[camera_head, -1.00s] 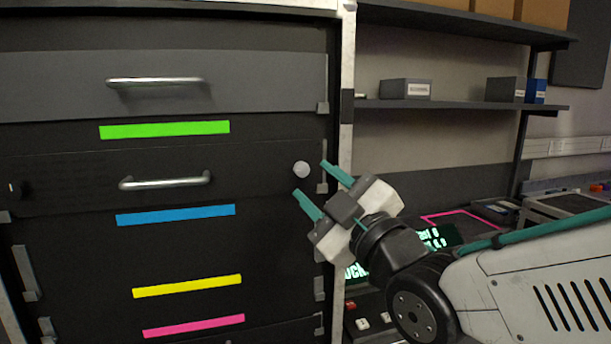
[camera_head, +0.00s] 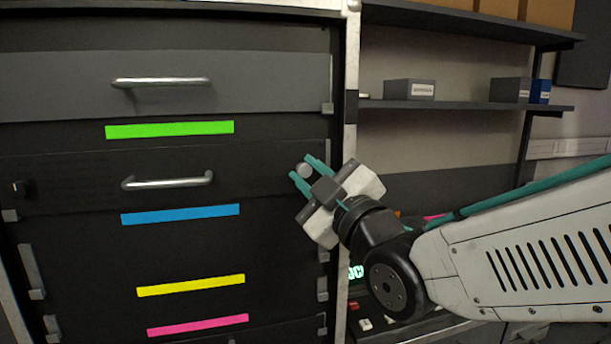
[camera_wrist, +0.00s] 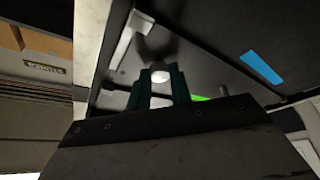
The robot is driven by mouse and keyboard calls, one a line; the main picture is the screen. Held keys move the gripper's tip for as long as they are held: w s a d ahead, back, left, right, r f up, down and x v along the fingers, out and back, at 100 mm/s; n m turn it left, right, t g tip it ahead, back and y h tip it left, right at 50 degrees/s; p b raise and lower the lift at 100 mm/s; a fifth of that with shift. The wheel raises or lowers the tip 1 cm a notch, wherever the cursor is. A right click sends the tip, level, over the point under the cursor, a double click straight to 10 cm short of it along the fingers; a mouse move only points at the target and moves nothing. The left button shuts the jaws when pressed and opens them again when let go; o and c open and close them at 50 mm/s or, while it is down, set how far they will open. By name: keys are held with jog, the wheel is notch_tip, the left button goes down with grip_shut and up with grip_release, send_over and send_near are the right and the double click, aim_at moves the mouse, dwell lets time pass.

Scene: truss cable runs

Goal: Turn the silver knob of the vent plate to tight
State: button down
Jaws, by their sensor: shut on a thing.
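The silver knob (camera_head: 305,171) is a small round disc at the right end of the dark plate (camera_head: 250,180) that carries a silver handle. My gripper (camera_head: 304,171) has its two teal fingers on either side of the knob and is shut on it. In the wrist view the knob (camera_wrist: 160,76) shows as a pale disc between the fingertips. The fingers hide part of its rim. No mark on the knob shows which way it is turned.
A silver handle (camera_head: 167,182) lies left of the knob. Green (camera_head: 170,130) and blue (camera_head: 180,215) strips sit above and below it. The pale rack post (camera_head: 350,100) stands close right of the knob. Shelves with boxes (camera_head: 409,89) are behind at right.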

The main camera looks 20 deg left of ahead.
jog(key=shift+d+f+m, duration=0.2)
jog(key=shift+f+m, duration=0.05)
jog(key=shift+m, duration=0.15)
jog(key=m+t, duration=0.1)
jog(key=m, duration=0.1)
jog(key=m+t+h, duration=0.1)
jog(key=m, duration=0.2)
jog(key=shift+a+f, duration=0.1)
jog(key=shift+f, duration=0.1)
jog(key=m+t+h, duration=0.1)
jog(key=m, duration=0.2)
jog(key=m+t+h, duration=0.1)
jog(key=m+h, duration=0.1)
jog(key=m, duration=0.1)
jog(key=shift+s+a+m+t, duration=0.15)
jog(key=shift+m+t, duration=0.25)
jog(key=m+h, duration=0.1)
jog(key=m, duration=0.2)
jog(key=m+t+h, duration=0.1)
jog(key=m+h, duration=0.1)
jog(key=m, duration=0.1)
jog(key=shift+s+a+m, duration=0.1)
jog(key=shift+a+m, duration=0.1)
jog(key=shift+m, duration=0.1)
jog(key=shift+r+m+h, duration=0.1)
jog(key=shift+m+h, duration=0.75)
jog(key=shift+m, duration=0.65)
jog(key=shift+r+m+h, duration=0.1)
jog(key=shift+m+h, duration=0.75)
jog(key=shift+m, duration=0.65)
